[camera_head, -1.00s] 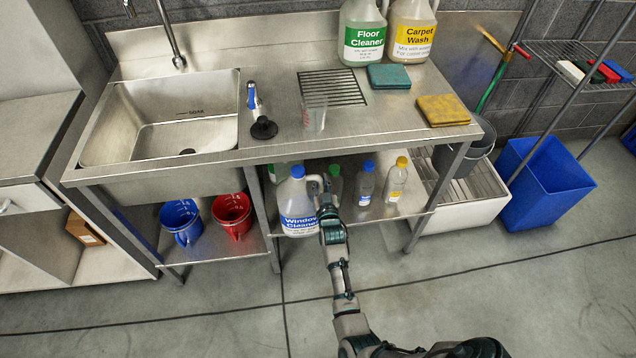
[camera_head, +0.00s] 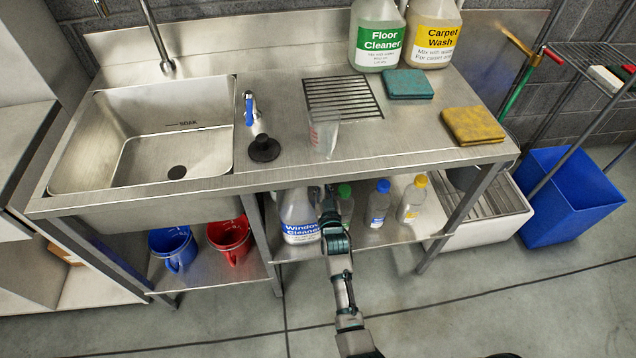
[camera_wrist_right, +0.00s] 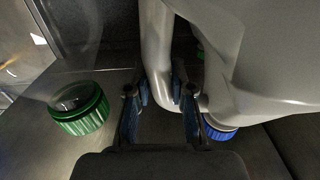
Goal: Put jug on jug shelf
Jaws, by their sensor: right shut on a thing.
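The Window Cleaner jug (camera_head: 298,222), whitish with a blue label, is at the lower shelf (camera_head: 378,236) under the counter. Its top is hidden by the counter's front edge. My right gripper (camera_head: 328,198) reaches in beside it from the front. In the right wrist view, the gripper (camera_wrist_right: 160,105) is shut on the grey jug handle (camera_wrist_right: 157,60), with a finger on each side. The jug body (camera_wrist_right: 255,55) fills the upper right there. I cannot tell whether the jug's base touches the shelf. My left gripper is not in view.
Bottles with green (camera_head: 344,191), blue (camera_head: 383,187) and yellow caps (camera_head: 420,181) stand right of the jug. Blue (camera_head: 173,248) and red buckets (camera_head: 229,240) sit left, past a table leg. Floor Cleaner (camera_head: 377,38) and Carpet Wash jugs (camera_head: 433,35) stand on the counter.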

